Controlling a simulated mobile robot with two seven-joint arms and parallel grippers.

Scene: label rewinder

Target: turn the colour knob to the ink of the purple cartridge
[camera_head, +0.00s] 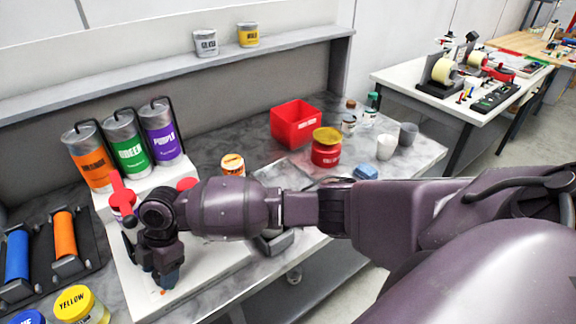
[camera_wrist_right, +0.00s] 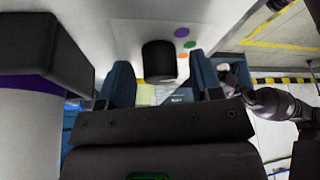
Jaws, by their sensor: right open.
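The purple cartridge (camera_head: 162,140) stands upright at the right end of a row, beside the green cartridge (camera_head: 128,148) and the orange cartridge (camera_head: 90,163). My right gripper (camera_head: 166,280) is over the white machine panel in front of them. The right wrist view shows the black colour knob (camera_wrist_right: 158,60) beyond and between my open, apart fingers. Purple (camera_wrist_right: 182,32), green (camera_wrist_right: 190,44) and orange (camera_wrist_right: 183,56) dots lie beside the knob. In the head view the knob is hidden by my gripper. I cannot tell where the knob points. My left gripper is not visible.
A red lever (camera_head: 122,195) stands left of my wrist. Blue and orange rollers (camera_head: 65,235) are at the left, with a yellow-lidded jar (camera_head: 80,304) in front. A red bin (camera_head: 296,124), a red jar (camera_head: 326,150) and cups (camera_head: 386,147) stand on the bench behind my arm.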

